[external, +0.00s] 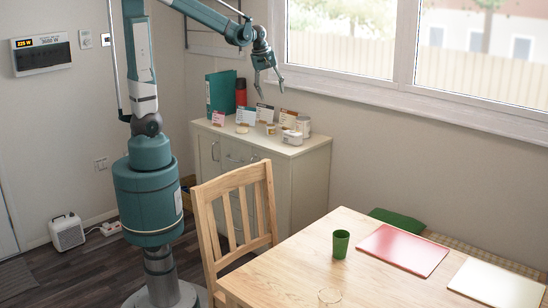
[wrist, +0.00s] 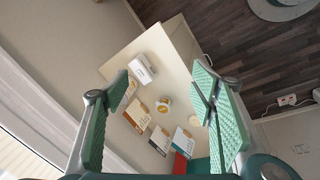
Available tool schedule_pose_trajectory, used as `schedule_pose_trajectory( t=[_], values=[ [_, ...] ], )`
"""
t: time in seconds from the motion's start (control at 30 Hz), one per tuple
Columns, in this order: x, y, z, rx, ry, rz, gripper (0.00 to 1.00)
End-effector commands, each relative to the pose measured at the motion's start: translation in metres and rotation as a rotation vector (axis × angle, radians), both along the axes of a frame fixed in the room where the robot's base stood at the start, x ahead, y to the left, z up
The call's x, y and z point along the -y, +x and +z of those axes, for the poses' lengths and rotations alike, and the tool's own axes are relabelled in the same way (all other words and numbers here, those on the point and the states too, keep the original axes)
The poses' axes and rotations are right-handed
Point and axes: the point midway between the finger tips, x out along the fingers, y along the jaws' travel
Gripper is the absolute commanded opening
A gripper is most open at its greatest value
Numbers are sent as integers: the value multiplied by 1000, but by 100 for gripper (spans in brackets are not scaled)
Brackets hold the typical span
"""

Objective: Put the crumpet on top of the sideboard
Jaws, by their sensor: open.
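The sideboard (external: 312,165) is a cream cabinet against the wall under the window; its pale top (wrist: 165,45) also shows in the wrist view. A small pale round disc (external: 242,129), which looks like the crumpet, lies on the sideboard top near its front edge, in front of the cards. In the wrist view the disc (wrist: 193,120) shows right of the middle, close to the right finger. My gripper (external: 270,86) is open and empty, pointing down above the sideboard, clear of the things on it; its fingers (wrist: 160,80) frame the wrist view.
A chair (external: 238,205) and a wooden table (external: 310,262) stand in front.

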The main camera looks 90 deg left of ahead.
Motion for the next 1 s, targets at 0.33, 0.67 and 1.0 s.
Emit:
schedule_pose_trajectory(
  t=[0.33,0.67,1.0],
  values=[
    [104,-5,22,26,103,-369,56],
    [191,-24,32,53,214,-711,56],
    [270,-56,32,86,341,-1054,56]
  ],
)
